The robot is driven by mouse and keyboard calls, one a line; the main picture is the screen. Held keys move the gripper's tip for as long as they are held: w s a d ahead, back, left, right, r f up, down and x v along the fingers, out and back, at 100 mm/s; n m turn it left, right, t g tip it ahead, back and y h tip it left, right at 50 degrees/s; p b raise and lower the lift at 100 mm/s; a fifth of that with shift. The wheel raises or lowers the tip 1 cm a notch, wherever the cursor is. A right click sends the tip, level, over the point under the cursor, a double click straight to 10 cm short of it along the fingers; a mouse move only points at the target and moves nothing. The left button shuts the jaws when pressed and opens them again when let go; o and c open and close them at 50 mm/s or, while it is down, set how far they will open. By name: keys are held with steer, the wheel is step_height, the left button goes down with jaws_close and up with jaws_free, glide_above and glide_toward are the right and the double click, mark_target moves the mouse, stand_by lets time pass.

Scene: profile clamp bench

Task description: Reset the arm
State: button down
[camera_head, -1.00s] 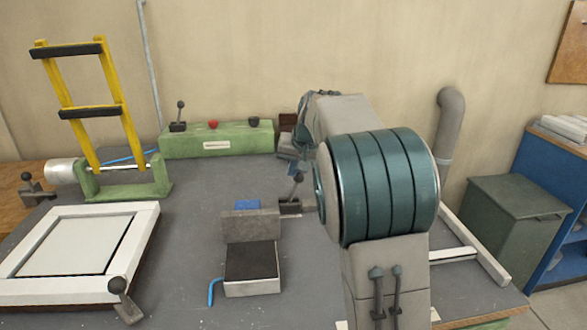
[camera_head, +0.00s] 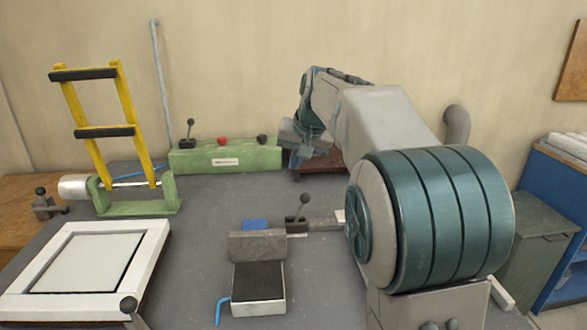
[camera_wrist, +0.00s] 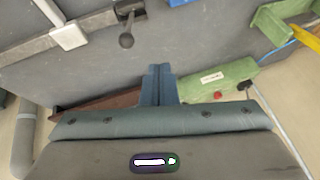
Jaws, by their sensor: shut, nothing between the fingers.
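My gripper (camera_head: 297,158) is raised above the back of the bench, just right of the green control box. In the wrist view its blue fingers (camera_wrist: 158,82) are together with nothing between them. The clamp (camera_head: 258,280), with a dark pad and an upright grey jaw, sits on the bench in front of and below my gripper. A black-knobbed lever (camera_head: 303,207) stands behind the clamp and also shows in the wrist view (camera_wrist: 127,38). My gripper is apart from both.
The green control box (camera_head: 225,157) carries a lever and a red button. A yellow frame (camera_head: 125,120) stands in a green bracket at the left. A white-framed panel (camera_head: 150,245) lies front left. Bare grey bench top (camera_head: 190,235) lies between. A dark green bin (camera_head: 535,235) stands right.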

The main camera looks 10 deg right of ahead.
steer(key=shift+s+r, duration=0.15)
steer(key=s+f+g+p, duration=0.1)
steer(key=s+f+p, duration=0.1)
steer(key=s, duration=0.8)
steer(key=s+d+f+n+g+h+p, duration=0.1)
steer(key=s+f+p, duration=0.2)
steer(key=s, duration=0.7)
steer(key=s+f+n+p, duration=0.1)
steer(key=s+f, duration=0.3)
steer(key=s, duration=0.6)
steer(key=shift+s+d+f+g+h+p, duration=0.15)
steer(key=shift+s+d+g+h+p, duration=0.2)
steer(key=shift+p, duration=0.5)
